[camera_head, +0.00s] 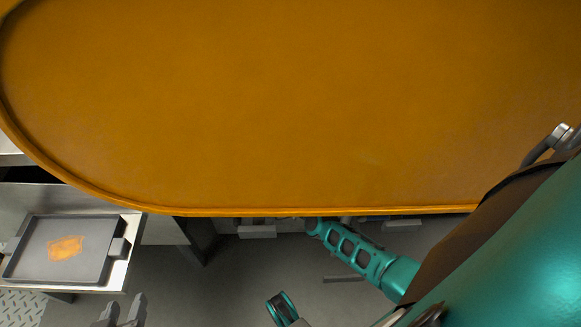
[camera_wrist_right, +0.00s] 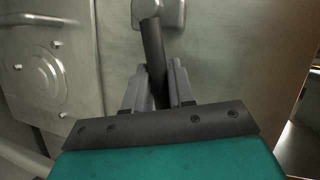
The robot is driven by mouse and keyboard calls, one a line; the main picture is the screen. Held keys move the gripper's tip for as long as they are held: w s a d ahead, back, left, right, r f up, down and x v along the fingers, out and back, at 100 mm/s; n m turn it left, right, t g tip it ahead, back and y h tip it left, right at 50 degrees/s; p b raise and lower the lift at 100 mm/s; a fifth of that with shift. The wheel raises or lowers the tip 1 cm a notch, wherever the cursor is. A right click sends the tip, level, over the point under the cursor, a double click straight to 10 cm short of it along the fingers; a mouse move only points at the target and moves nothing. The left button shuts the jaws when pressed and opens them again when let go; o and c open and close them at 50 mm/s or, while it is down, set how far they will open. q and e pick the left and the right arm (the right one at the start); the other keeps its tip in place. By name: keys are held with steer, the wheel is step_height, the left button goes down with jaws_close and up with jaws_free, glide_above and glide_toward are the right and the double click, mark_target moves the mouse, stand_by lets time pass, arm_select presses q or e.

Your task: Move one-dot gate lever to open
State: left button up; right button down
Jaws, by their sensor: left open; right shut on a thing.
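In the right wrist view, a dark lever bar (camera_wrist_right: 153,50) hangs from a grey metal fitting (camera_wrist_right: 172,12). My right gripper (camera_wrist_right: 157,82) is shut on this bar, one finger on each side of it. No dot mark shows on the bar, so I cannot tell from markings which gate lever it is. In the head view, my left gripper (camera_head: 121,312) is at the bottom left edge, open and empty, below the dark tray and away from the lever. The right gripper cannot be made out in the head view.
A large orange rounded pan-like surface (camera_head: 270,110) fills the top of the head view. A dark tray (camera_head: 92,268) with an orange patch (camera_head: 66,248) sits at the lower left. A metal panel with a round cover (camera_wrist_right: 38,80) is left of the bar.

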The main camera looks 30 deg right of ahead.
step_height(320, 180, up, 2)
steer(key=n+g+p, duration=0.1)
steer(key=p, duration=0.2)
steer(key=shift+w+a+h, duration=0.1)
steer(key=shift+a+h, duration=0.05)
steer(key=shift+h, duration=0.25)
steer(key=shift+w+a+n+p, duration=0.1)
steer(key=shift+n+p, duration=0.4)
steer(key=shift+p, duration=0.2)
steer(key=c, duration=1)
jaws_free()
steer(key=shift+f, duration=0.1)
steer(key=shift+c, duration=0.2)
